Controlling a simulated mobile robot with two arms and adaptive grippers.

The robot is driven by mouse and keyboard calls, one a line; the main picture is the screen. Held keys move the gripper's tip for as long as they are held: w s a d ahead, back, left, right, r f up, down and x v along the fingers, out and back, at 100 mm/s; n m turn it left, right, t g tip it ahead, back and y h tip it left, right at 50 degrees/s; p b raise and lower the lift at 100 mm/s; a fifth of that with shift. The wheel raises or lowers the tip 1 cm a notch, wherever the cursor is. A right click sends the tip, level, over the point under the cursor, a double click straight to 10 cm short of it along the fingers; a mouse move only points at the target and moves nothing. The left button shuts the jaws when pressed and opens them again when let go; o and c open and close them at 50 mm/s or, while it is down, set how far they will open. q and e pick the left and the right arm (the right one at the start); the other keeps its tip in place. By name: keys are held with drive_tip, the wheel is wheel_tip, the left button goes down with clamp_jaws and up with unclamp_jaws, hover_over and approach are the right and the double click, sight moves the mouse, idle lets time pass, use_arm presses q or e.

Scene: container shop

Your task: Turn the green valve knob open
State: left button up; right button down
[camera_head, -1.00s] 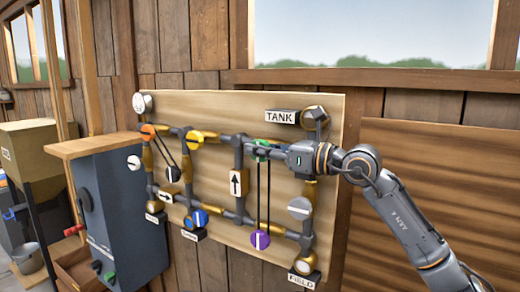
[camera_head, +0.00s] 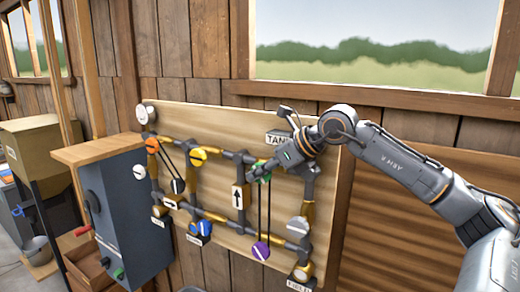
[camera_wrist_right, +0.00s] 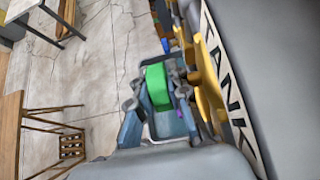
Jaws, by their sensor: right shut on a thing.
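The green valve knob (camera_head: 262,168) sits on the upper pipe of the wooden valve board, right of the white plate with the up arrow. My right gripper (camera_head: 266,172) reaches it from the upper right and hides part of it. In the right wrist view the green knob (camera_wrist_right: 157,86) lies between the two fingers of my right gripper (camera_wrist_right: 158,100), which is shut on it. The knob's exact angle is hard to read. My left gripper is not in view.
The board (camera_head: 232,122) also carries a yellow knob (camera_head: 198,156), an orange knob (camera_head: 152,146), a blue knob (camera_head: 204,228) and a purple knob (camera_head: 260,250). The TANK sign (camera_head: 278,137) is close to my right wrist. A grey cabinet (camera_head: 128,215) stands at left.

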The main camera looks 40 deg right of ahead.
drive_tip(key=g+p, duration=0.1)
drive_tip(key=p, duration=0.2)
drive_tip(key=g+h+p, duration=0.1)
drive_tip(key=g+p, duration=0.1)
drive_tip(key=p, duration=0.1)
drive_tip(key=shift+w+r+g, duration=0.1)
drive_tip(key=shift+r+g, duration=0.1)
drive_tip(key=shift+g, duration=0.1)
drive_tip(key=shift+f+g+h, duration=0.25)
drive_tip(key=shift+g+h, duration=0.05)
drive_tip(key=shift+g, duration=0.6)
use_arm(q)
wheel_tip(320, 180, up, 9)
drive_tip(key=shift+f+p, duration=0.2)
drive_tip(key=shift+p, duration=0.15)
use_arm(e)
drive_tip(key=shift+f+g+h, duration=0.2)
drive_tip(key=shift+g+h, duration=0.4)
drive_tip(key=shift+g, duration=1.6)
drive_tip(key=c, duration=1.6)
unclamp_jaws()
drive_tip(key=shift+o, duration=0.2)
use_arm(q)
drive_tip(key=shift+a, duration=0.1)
